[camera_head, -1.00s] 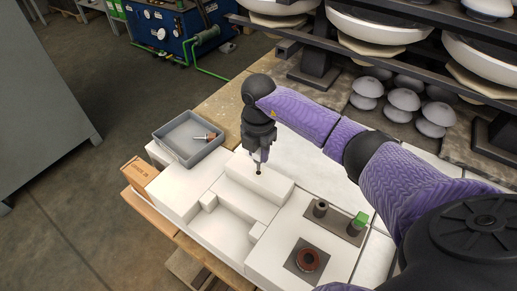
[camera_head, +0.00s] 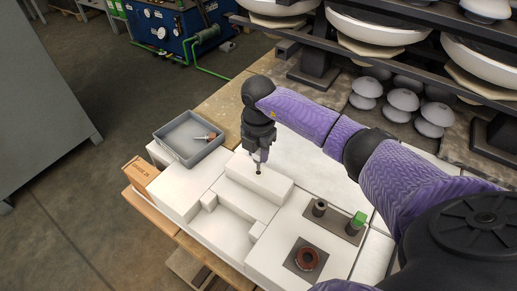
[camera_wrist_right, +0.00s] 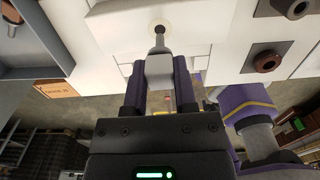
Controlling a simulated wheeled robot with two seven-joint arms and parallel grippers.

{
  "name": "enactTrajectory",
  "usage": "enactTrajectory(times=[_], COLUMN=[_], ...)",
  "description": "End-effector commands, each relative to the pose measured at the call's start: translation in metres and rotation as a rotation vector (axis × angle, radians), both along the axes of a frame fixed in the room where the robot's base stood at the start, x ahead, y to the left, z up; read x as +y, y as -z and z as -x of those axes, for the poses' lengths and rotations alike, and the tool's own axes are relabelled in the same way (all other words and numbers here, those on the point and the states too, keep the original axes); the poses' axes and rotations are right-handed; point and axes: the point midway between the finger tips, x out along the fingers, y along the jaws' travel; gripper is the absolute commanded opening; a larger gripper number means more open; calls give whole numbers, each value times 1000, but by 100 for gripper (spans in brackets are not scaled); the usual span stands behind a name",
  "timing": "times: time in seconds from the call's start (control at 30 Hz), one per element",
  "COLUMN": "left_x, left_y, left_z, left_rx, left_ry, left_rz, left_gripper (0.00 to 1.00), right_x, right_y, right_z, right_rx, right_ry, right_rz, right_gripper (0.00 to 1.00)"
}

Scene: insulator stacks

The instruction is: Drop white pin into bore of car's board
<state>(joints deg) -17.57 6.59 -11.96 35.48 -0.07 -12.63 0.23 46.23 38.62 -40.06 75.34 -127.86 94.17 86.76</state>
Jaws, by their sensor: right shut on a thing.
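My right gripper (camera_head: 261,156) points down over the white stepped board (camera_head: 261,177) in the head view. In the right wrist view the gripper (camera_wrist_right: 159,80) is shut on the pale pin (camera_wrist_right: 160,68), which sits between its two dark fingers. The pin's narrow end points at a small dark bore with a pale ring (camera_wrist_right: 152,26) on the white surface. The pin's end overlaps the bore in this view; I cannot tell whether it is in the hole or just above it. My left gripper is out of view.
A grey tray (camera_head: 163,138) with a small orange-and-metal item stands at the left. A grey plate (camera_head: 337,228) carries dark posts and a green piece (camera_head: 358,219). A brown ring (camera_head: 307,258) sits on a dark square. Shelves with insulators (camera_head: 383,25) stand behind.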

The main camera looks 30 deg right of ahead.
Motion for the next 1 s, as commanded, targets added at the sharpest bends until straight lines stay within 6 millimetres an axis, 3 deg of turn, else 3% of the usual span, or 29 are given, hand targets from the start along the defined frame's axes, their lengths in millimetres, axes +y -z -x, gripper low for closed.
enactTrajectory(times=[1.0], left_x=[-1], left_y=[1], left_z=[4], left_rx=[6], left_ry=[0], left_rz=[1], left_gripper=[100], right_x=[0], right_y=[6], right_z=[0], right_rx=[1], right_ry=[0], right_rz=[0], right_gripper=[0])
